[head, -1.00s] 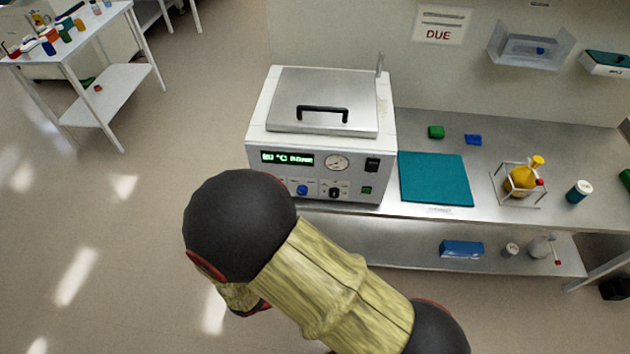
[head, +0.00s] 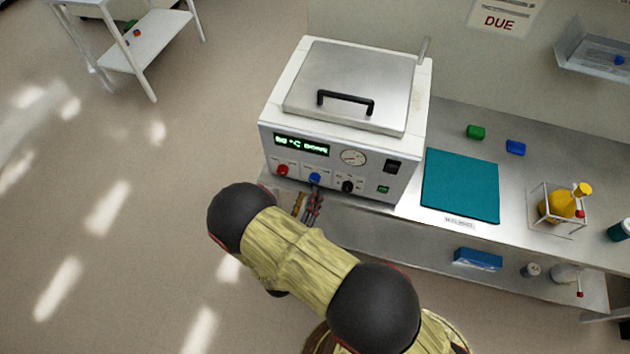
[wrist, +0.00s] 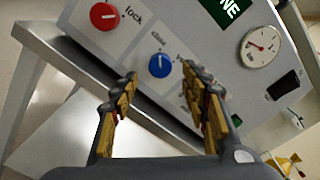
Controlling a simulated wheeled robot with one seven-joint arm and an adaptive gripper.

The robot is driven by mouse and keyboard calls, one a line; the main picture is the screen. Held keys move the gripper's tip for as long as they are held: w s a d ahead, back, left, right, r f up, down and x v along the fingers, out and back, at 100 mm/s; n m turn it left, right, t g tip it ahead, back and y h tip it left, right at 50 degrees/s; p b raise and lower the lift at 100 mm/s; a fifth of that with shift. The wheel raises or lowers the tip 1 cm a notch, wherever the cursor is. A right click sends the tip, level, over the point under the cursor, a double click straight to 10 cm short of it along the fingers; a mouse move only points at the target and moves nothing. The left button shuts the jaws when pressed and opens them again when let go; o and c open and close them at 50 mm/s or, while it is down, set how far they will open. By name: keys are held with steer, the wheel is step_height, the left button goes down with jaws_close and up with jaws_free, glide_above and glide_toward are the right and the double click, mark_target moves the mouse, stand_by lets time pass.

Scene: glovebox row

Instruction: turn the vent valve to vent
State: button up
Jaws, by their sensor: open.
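A white oven-like unit (head: 345,175) has a front panel with a red knob (head: 283,170), a blue knob (head: 315,178) and a black knob (head: 347,186). In the wrist view the red knob (wrist: 104,16) has "lock" printed beside it. The blue knob (wrist: 160,65) has small print around it that I cannot read surely; it may be the vent valve. My gripper (head: 307,203) is just in front of and below the blue knob. In the wrist view my gripper (wrist: 160,78) is open and empty, its fingers pointing at the panel on either side of the blue knob. The right finger hides the black knob.
The unit stands on a steel bench (head: 520,150) with a lower shelf. A teal mat (head: 460,187) and a yellow flask (head: 560,205) in a rack are to its right. A gauge (head: 353,158) and switch (head: 393,167) sit right of the knobs.

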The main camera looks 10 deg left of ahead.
mark_target(314, 182)
steer(key=w, duration=0.5)
steer(key=shift+w+d, duration=0.25)
steer(key=shift+w, duration=0.15)
steer(key=shift+c, duration=1.2)
steer(key=c, duration=0.9)
